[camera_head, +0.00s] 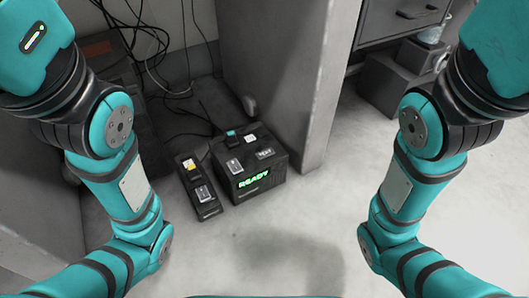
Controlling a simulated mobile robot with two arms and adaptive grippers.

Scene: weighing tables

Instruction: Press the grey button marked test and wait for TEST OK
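A black box (270,182) stands on the floor against a grey partition, with green letters READY (254,180) lit on its front. Its top carries a grey pad (234,166) at the front left, another grey pad (265,153) to the right and a small teal piece (231,133) at the back. The markings on the pads are too small to read, so I cannot tell which one is marked test. Both my arms show at the sides and bend out of the bottom of the view. Neither gripper is in view.
A narrow black unit (197,179) with a yellow label (188,164) lies just left of the box. Loose cables (190,112) run behind both. The grey partition (300,90) rises right behind the box. The floor in front (240,240) is clear.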

